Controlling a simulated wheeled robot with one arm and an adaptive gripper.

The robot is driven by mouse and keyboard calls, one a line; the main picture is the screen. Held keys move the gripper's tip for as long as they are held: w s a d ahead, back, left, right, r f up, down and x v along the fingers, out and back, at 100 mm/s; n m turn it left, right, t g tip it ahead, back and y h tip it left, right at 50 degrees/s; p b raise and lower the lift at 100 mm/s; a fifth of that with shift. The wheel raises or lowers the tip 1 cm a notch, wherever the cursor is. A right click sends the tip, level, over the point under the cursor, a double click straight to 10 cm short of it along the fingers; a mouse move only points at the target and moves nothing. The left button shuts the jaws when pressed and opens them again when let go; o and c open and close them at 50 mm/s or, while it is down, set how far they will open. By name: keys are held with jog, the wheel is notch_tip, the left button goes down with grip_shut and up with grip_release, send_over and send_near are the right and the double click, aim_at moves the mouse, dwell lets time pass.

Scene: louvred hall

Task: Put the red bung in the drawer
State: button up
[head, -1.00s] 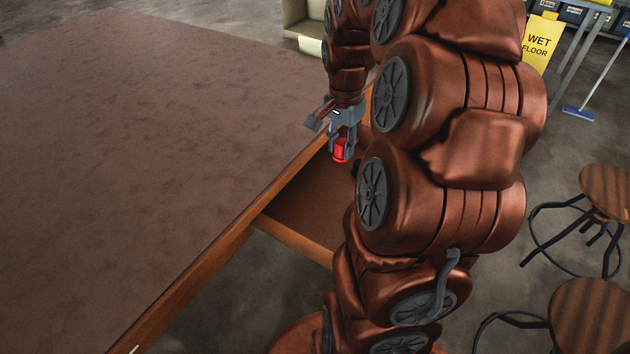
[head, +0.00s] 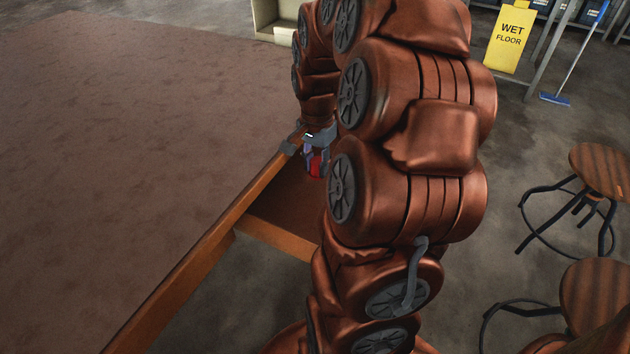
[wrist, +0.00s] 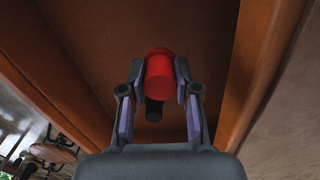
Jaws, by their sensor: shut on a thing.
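The red bung (head: 316,167) is held in my gripper (head: 314,172), which is shut on it. In the wrist view the red bung (wrist: 159,76) sits between the two fingers of my gripper (wrist: 159,85), with a dark shape below it. The open drawer (head: 275,238) sticks out from the wooden table edge, and its brown floor lies below the gripper. In the wrist view the drawer (wrist: 235,70) shows with orange-brown walls on both sides of the bung. I cannot tell whether the bung touches the drawer floor. My arm hides the drawer's right part.
The large brown table top (head: 130,150) fills the left. Two wooden stools (head: 598,172) stand at the right. A yellow wet floor sign (head: 511,40), a blue broom (head: 556,98) and a pale box (head: 272,20) are farther back.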

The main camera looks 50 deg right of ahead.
aim_at(317, 161)
jog(key=shift+f+b, duration=0.3)
jog(key=shift+f, duration=2.35)
jog(key=shift+f, duration=0.1)
jog(key=o, duration=1)
jog(key=shift+o, duration=0.2)
notch_tip(317, 161, up, 11)
jog(key=shift+f+p, duration=0.1)
jog(key=shift+p, duration=0.6)
jog(key=shift+r, duration=0.7)
jog(key=shift+a, duration=0.1)
